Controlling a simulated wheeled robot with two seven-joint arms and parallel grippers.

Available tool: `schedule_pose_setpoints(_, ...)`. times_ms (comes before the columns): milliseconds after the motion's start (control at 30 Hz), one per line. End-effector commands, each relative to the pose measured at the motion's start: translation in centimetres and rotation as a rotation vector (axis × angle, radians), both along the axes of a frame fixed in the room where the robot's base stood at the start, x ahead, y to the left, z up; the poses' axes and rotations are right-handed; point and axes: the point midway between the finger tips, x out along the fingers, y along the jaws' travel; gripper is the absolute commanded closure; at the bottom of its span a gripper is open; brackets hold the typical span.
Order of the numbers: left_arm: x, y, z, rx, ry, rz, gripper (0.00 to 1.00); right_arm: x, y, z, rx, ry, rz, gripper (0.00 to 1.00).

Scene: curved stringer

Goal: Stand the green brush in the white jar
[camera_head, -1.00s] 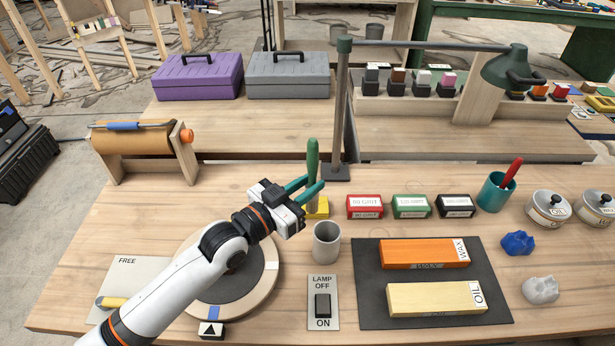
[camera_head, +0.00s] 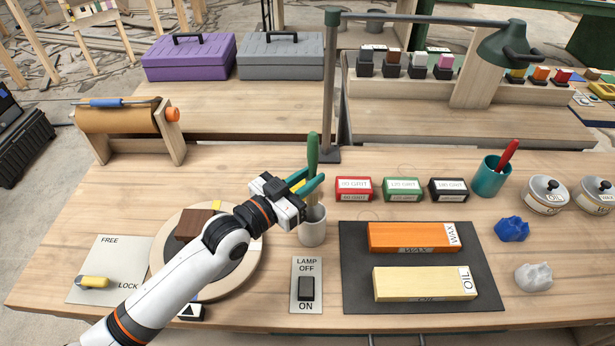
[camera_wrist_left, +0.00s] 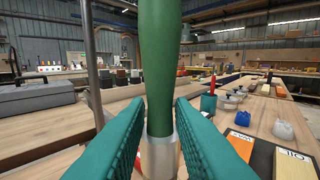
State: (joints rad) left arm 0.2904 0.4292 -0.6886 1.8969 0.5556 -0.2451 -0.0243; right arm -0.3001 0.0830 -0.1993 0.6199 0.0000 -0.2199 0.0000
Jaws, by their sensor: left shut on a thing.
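The green brush (camera_head: 312,152) is upright, its handle held between the teal fingers of my left gripper (camera_head: 308,184). In the left wrist view the green handle (camera_wrist_left: 159,60) rises between the two fingers, with its pale metal collar (camera_wrist_left: 160,155) below. The white jar (camera_head: 312,232) stands on the bench directly under the gripper in the head view. The brush's lower part lines up with the jar's mouth; the gripper partly covers this spot, so I cannot tell how far it reaches inside. My right gripper is not in view.
A lamp switch plate (camera_head: 307,285) lies in front of the jar. A dark mat (camera_head: 358,297) with orange and cream blocks is to the right. A turntable (camera_head: 242,279) sits under my left arm. The lamp post (camera_head: 331,90) rises behind.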

Motion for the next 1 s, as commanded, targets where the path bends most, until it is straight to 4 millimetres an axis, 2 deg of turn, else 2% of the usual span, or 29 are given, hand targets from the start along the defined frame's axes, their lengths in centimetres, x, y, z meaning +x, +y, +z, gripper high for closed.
schedule_pose_setpoints(33,0.0,0.0,-0.8,-0.001,-0.001,0.0,1.0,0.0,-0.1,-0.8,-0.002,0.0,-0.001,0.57)
schedule_pose_setpoints(233,0.0,0.0,-2.5,0.001,-0.001,0.0,1.0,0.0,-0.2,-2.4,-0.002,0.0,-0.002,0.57)
schedule_pose_setpoints(1000,0.0,0.0,-8.5,0.001,-0.001,0.0,1.0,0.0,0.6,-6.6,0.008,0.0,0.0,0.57)
